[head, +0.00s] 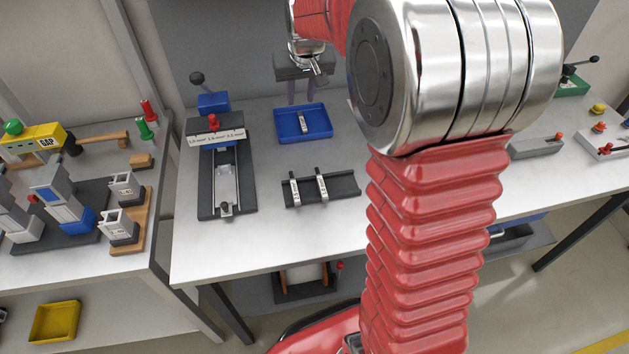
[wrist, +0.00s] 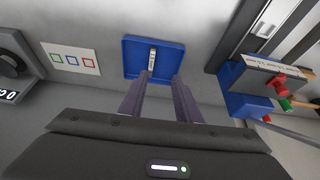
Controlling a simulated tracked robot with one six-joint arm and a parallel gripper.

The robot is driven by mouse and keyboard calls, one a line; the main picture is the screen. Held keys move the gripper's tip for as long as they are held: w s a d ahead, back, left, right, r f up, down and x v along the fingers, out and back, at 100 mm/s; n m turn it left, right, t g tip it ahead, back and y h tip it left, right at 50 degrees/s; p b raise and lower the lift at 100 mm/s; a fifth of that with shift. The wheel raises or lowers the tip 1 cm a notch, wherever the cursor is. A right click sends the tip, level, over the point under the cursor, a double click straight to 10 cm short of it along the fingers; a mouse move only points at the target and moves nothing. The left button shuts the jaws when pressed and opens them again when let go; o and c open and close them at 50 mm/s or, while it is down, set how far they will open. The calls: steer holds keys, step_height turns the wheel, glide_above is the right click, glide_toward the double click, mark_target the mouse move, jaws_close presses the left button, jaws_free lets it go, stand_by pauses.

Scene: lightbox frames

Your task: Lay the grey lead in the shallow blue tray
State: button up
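The shallow blue tray (head: 286,125) stands on the white bench; it also shows in the wrist view (wrist: 134,58). A small grey lead with a pale label (head: 304,121) lies inside the tray, near its middle, and shows in the wrist view too (wrist: 152,57). My gripper (head: 301,100) is above the tray's back part, its two purple-grey fingers apart. In the wrist view my gripper (wrist: 160,76) has an empty gap between the fingertips, and the lead lies beyond them, seemingly untouched.
A black rack (head: 347,186) in front of the tray holds two similar pale-labelled pieces (head: 295,189). A dark fixture (head: 239,190) with a blue block and lever stands left of the tray. A card with coloured squares (wrist: 72,60) lies beside the tray. My arm covers the bench's middle.

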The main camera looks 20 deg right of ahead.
steer(key=s+a+r, duration=0.1)
steer(key=s+a, duration=0.2)
steer(key=s, duration=0.8)
steer(key=s+a+r+n, duration=0.1)
steer(key=s+a, duration=0.3)
steer(key=s, duration=0.6)
steer(key=s+a+r+n+t, duration=0.1)
steer(key=s+a, duration=0.2)
steer(key=s, duration=0.8)
steer(key=shift+s+a+r+y, duration=0.15)
steer(key=shift+s+r+y, duration=0.15)
steer(key=shift+y, duration=0.1)
